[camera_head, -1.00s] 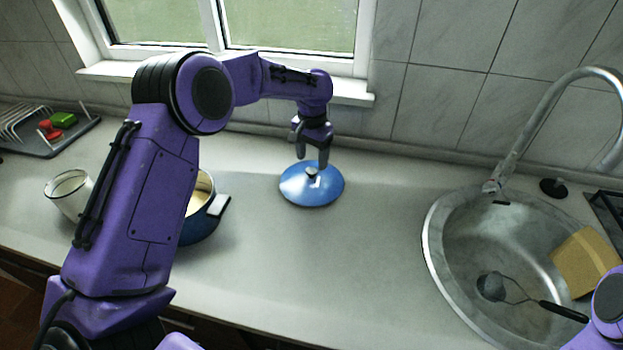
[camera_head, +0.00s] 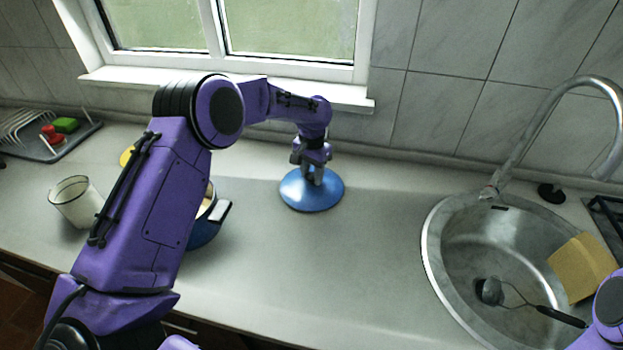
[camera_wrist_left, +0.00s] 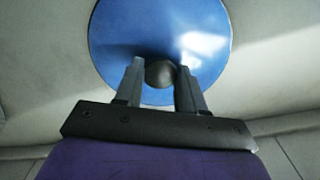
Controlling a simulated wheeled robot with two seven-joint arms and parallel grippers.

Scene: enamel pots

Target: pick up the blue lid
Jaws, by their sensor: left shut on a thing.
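The blue lid (camera_head: 312,194) lies on the grey counter near the back, below the window. It also shows in the left wrist view (camera_wrist_left: 130,35), with its dark round knob (camera_wrist_left: 160,73) between my fingers. My left gripper (camera_head: 313,180) points down over the lid's middle and is shut on the knob; in the left wrist view its fingers (camera_wrist_left: 160,82) stand on both sides of it. I cannot tell any gap between lid and counter. Of my right arm only a purple part shows at the lower right; its gripper is out of view.
A blue pot (camera_head: 207,228) stands partly hidden behind my left arm. The counter front is clear.

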